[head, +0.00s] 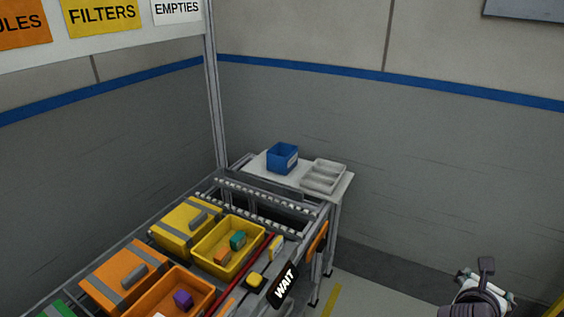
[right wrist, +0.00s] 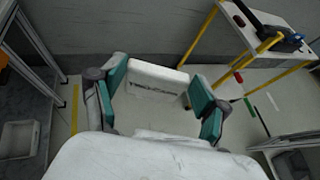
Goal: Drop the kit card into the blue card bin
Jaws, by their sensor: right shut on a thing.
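The blue card bin (head: 281,160) stands upright on a small white side table at the far end of the line in the head view. In the head view part of my right arm shows at the lower right, away from the bin. My left gripper is not in view.
A pale divided tray (head: 323,177) sits right of the bin on the white table (head: 341,187). Yellow (head: 262,232) and orange (head: 207,289) bins with small blocks stand on the conveyor line. A WAIT sign (head: 284,287) is at its edge. A yellow-legged table (right wrist: 247,38) shows in the wrist view.

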